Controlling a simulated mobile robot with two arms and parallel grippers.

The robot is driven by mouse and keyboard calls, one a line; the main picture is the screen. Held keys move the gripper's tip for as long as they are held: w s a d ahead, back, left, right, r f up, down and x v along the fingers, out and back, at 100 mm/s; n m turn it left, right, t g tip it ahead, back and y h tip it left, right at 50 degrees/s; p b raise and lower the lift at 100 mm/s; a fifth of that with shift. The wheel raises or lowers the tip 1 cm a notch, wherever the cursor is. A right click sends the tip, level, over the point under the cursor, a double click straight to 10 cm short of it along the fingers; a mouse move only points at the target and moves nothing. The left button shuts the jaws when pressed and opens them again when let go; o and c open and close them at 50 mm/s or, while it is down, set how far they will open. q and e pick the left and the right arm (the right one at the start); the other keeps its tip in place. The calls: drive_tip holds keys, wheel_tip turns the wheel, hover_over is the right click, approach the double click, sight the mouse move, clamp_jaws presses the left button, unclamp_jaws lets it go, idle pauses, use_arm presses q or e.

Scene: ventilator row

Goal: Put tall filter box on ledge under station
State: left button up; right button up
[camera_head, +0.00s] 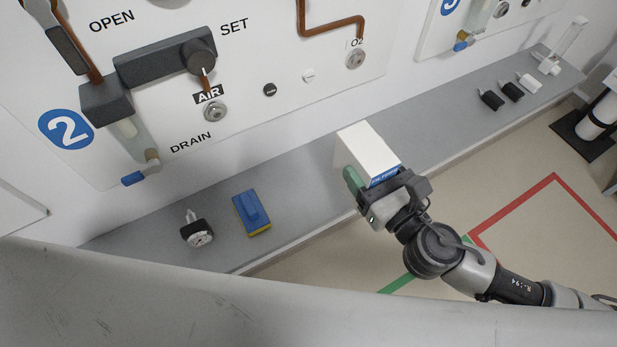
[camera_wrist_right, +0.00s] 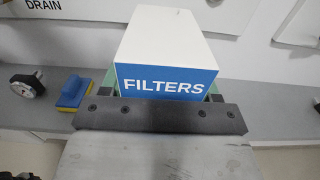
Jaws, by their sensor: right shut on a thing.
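The tall filter box (camera_head: 364,146) is white with a blue band at its near end. My right gripper (camera_head: 372,184) is shut on it, with a green finger pad along its left side. In the head view the box overlaps the grey ledge (camera_head: 300,178) below the station panel (camera_head: 250,75); whether it touches the ledge I cannot tell. In the right wrist view the box (camera_wrist_right: 170,45) fills the middle, its blue face reading FILTERS, between the green pads of the gripper. My left gripper is not in view.
On the ledge to the left are a blue and yellow sponge-like block (camera_head: 252,213) and a round gauge (camera_head: 198,232). Several small black and white fittings (camera_head: 512,91) stand at the far right. The ledge between the box and those fittings is clear.

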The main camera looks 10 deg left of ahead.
use_arm(q)
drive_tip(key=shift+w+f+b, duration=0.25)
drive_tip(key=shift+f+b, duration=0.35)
drive_tip(key=shift+b, duration=0.05)
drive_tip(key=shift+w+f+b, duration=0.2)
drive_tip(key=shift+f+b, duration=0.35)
drive_tip(key=shift+b, duration=0.05)
use_arm(e)
drive_tip(key=shift+w+a+f, duration=0.95)
drive_tip(key=shift+w+f, duration=0.45)
drive_tip(key=shift+f, duration=0.25)
drive_tip(key=shift+w+a+f, duration=0.95)
drive_tip(key=shift+w+f, duration=0.45)
drive_tip(key=shift+f, duration=0.2)
drive_tip(key=shift+w+a+f, duration=0.95)
drive_tip(key=shift+w+f, duration=0.45)
drive_tip(key=shift+f, duration=0.25)
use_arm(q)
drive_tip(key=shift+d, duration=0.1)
use_arm(e)
drive_tip(key=shift+f, duration=0.25)
drive_tip(key=o, duration=1)
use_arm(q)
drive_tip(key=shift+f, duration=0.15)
use_arm(e)
drive_tip(key=shift+r, duration=0.1)
